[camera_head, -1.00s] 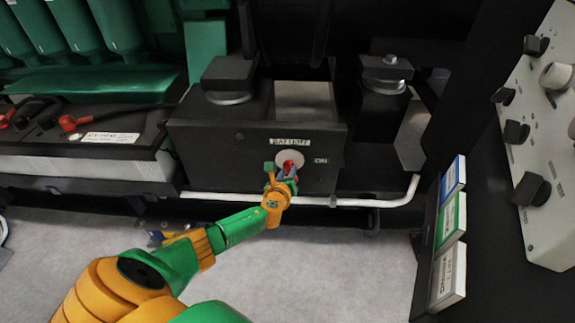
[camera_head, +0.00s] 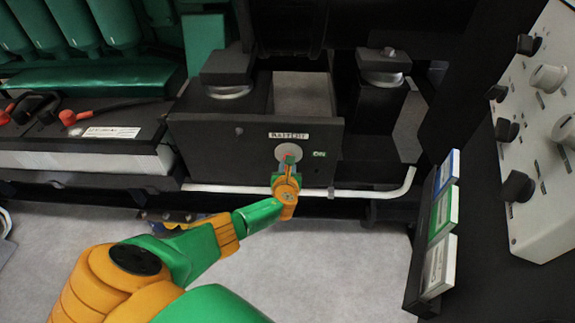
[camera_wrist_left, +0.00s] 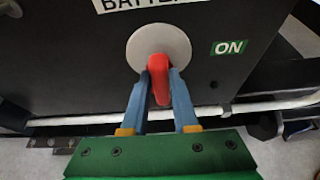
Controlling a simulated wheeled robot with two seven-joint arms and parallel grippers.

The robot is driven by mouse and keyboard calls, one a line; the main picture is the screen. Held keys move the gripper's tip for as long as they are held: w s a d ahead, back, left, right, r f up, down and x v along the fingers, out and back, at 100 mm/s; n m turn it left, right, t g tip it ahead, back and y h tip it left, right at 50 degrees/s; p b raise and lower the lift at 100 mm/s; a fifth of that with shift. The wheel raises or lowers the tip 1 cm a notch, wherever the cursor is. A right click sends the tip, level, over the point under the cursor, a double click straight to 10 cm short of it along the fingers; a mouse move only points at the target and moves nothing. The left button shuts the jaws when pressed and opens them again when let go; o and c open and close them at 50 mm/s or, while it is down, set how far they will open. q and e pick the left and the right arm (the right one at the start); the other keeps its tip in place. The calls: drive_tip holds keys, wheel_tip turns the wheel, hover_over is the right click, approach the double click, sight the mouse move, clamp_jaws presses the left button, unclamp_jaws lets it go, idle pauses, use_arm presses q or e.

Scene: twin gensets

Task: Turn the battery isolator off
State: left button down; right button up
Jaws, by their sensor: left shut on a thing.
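The battery isolator is a red handle (camera_wrist_left: 158,78) on a round pale plate (camera_wrist_left: 159,50), on the front of a dark box (camera_head: 215,150) below a label reading BATTERY (camera_wrist_left: 140,3). A green ON label (camera_wrist_left: 229,47) is to the right of the plate. In the left wrist view the handle points down, away from the ON label. My left gripper (camera_wrist_left: 160,85) is shut on the red handle, one blue finger on each side. In the head view the gripper (camera_head: 288,165) hides most of the handle. My right gripper is not in view.
A white pipe (camera_head: 375,194) runs along below the box. A battery with red terminals (camera_head: 90,155) stands at left. A rack of coloured cards (camera_head: 445,220) and a pale knob panel (camera_head: 555,190) are at right. Grey floor (camera_head: 345,270) is open below.

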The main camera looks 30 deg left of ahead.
use_arm(q)
drive_tip(key=shift+w+a+r, duration=0.1)
drive_tip(key=shift+r, duration=0.05)
drive_tip(key=c, duration=0.7)
unclamp_jaws()
drive_tip(key=p+v, duration=0.4)
drive_tip(key=v, duration=0.2)
drive_tip(key=shift+s+p, duration=0.35)
drive_tip(key=shift+s, duration=0.05)
